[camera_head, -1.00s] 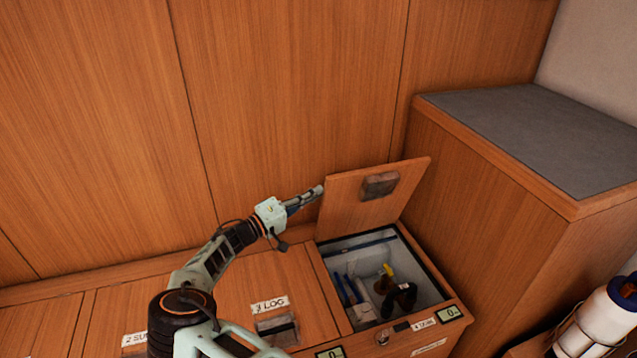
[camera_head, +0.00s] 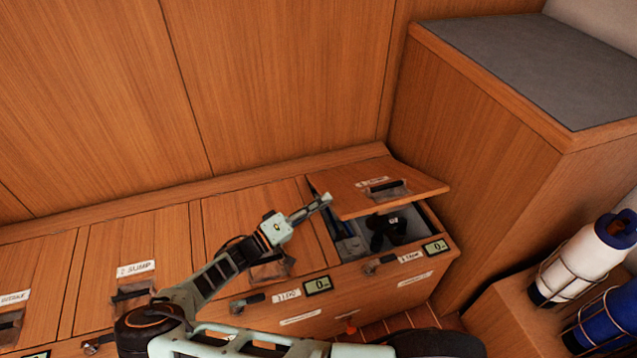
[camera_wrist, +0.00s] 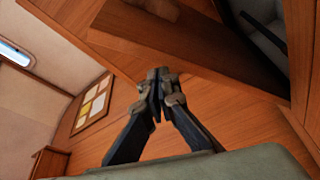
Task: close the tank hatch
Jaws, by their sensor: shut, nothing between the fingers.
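The tank hatch (camera_head: 388,190) is a wooden lid with a label and a recessed dark latch on its upper face. It is hinged at the back and partly open, tilted low over its compartment (camera_head: 352,246), with a gap along the front. My gripper (camera_head: 327,198) is shut and empty at the lid's left side. I cannot tell whether it touches the lid. In the wrist view the closed fingertips (camera_wrist: 160,88) meet in front of wooden surfaces.
The log hatch (camera_head: 230,215) and sump hatch (camera_head: 135,250) lie closed to the left. A tall wooden cabinet (camera_head: 470,130) stands close on the right. Caged bottles (camera_head: 585,262) sit at the lower right. A wooden wall rises behind.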

